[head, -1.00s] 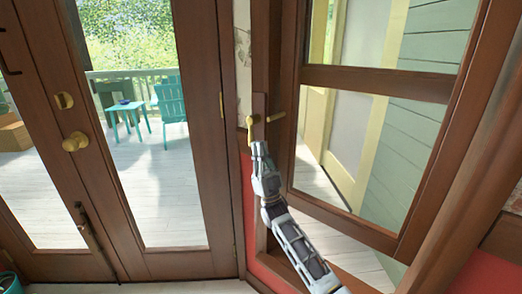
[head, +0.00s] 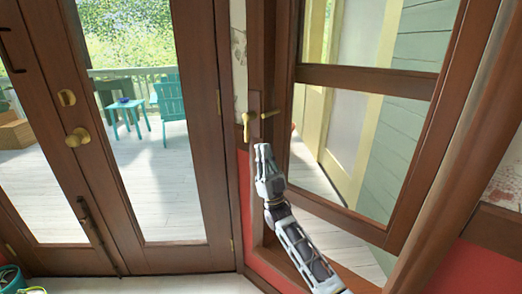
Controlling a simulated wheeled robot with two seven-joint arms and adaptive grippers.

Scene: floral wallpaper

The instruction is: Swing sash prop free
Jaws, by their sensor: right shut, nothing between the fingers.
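The window sash (head: 365,78), a brown wooden frame with glass panes, stands at an angle to its frame on the right. A brass fitting (head: 247,128), which looks like the sash prop, is on the wooden post left of the sash. It has an upright part and an arm reaching out to the right. My right gripper (head: 263,150) is just below and slightly right of the fitting, shut and empty, and looks apart from it. The far side of the fitting is hard to make out. My left gripper is not in view.
A glazed wooden door with a brass knob (head: 78,137) stands on the left. Red wall panelling (head: 243,200) lies beside the post. A potted plant (head: 10,278) sits at the lower left. A teal chair (head: 170,97) and table are outside on the deck.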

